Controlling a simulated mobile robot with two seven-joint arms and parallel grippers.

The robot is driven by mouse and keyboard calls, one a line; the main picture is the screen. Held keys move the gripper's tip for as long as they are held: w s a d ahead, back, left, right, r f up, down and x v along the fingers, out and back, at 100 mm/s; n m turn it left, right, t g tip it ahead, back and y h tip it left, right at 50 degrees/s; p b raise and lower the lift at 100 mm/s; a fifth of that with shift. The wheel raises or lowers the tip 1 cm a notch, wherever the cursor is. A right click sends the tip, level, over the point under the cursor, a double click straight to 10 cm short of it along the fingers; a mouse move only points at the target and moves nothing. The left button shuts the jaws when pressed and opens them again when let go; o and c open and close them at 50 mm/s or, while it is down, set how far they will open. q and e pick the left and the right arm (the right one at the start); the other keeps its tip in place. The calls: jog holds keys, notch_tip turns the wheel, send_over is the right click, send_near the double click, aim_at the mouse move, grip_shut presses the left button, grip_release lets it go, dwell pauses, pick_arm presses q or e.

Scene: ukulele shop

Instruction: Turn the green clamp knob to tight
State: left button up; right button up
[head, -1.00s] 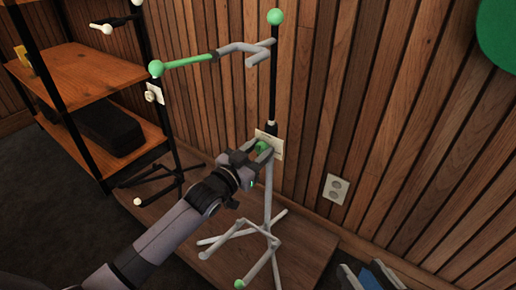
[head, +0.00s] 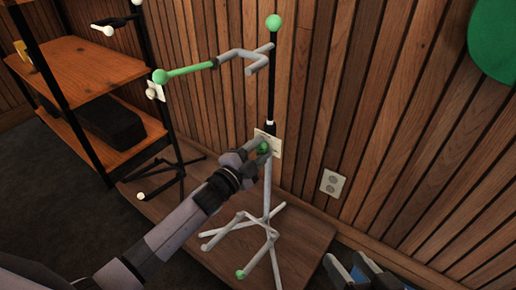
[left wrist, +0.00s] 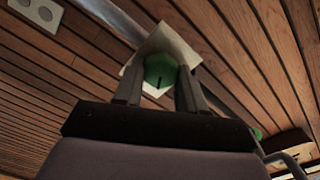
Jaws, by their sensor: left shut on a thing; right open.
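The green clamp knob (head: 263,149) sits on the post of a grey and black stand (head: 272,95), in front of a small pale plate (head: 274,143). In the left wrist view the knob (left wrist: 160,71) has a dark mark on its face, pointing toward my gripper's palm. My left gripper (head: 257,152) is shut on the knob, with one finger on each side of it. Its fingers (left wrist: 160,88) also show in the left wrist view. The writing on the plate is too small to read.
The stand is on a low wooden platform (head: 310,238) against a wood-slat wall. A second, black stand (head: 170,130) is to the left, before a shelf (head: 75,75).

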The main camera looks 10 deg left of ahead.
pick_arm(q)
jog(key=m, duration=0.3)
jog(key=shift+f, duration=0.1)
jog(key=m, duration=0.3)
jog(key=shift+f+m+b, duration=0.1)
jog(key=shift+m+b, duration=0.2)
jog(key=shift+m, duration=0.8)
pick_arm(e)
jog(key=shift+a, duration=0.3)
jog(key=shift+w, duration=0.1)
pick_arm(q)
jog(key=o, duration=1)
pick_arm(e)
jog(key=shift+f, duration=0.1)
